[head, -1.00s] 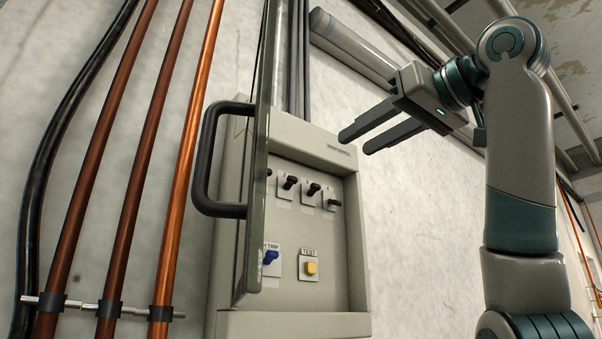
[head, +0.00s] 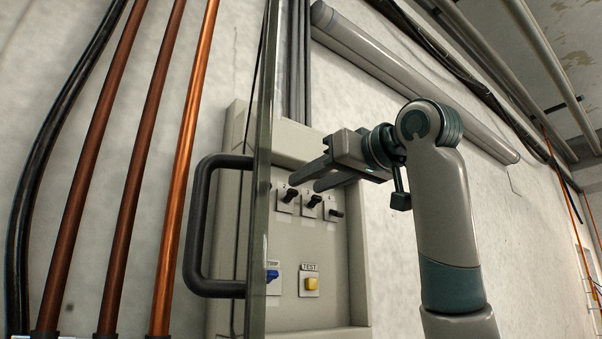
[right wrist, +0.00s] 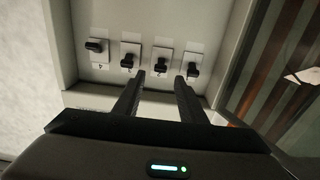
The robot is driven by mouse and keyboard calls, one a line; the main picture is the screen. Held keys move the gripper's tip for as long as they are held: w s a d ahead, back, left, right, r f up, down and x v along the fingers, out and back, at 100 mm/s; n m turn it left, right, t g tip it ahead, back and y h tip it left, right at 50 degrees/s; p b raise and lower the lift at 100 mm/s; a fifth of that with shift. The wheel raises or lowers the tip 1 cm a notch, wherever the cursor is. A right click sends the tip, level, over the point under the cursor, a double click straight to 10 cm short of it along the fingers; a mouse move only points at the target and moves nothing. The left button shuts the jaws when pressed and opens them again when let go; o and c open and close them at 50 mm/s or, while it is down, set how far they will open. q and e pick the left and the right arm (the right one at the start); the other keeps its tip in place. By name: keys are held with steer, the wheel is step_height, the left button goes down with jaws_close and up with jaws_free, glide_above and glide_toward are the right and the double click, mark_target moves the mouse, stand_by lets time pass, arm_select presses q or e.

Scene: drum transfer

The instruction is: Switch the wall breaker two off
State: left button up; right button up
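The grey breaker panel (head: 340,270) hangs on the wall with a row of black switches. Breaker two (head: 287,197) is the leftmost switch seen clearly in the head view, with breaker three (head: 312,203) and breaker four (head: 336,213) to its right; breaker one is hidden by the door edge there. In the right wrist view the row appears upside down, with breaker two (right wrist: 161,60) third from the left and breaker one (right wrist: 192,65) at the right. My right gripper (head: 304,184) is open and empty; its fingertips (right wrist: 160,78) lie on either side of breaker two's lever, contact unclear. My left gripper is out of view.
The open glass door (head: 258,200) with its black handle (head: 195,230) stands left of my right gripper. Below the switches are a blue trip switch (head: 272,275) and a yellow test button (head: 311,284). Copper pipes (head: 178,180) run along the wall at left.

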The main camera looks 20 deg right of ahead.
mark_target(294, 189)
steer(key=p+x, duration=0.1)
steer(key=x, duration=0.3)
steer(key=shift+p, duration=0.3)
jaws_close()
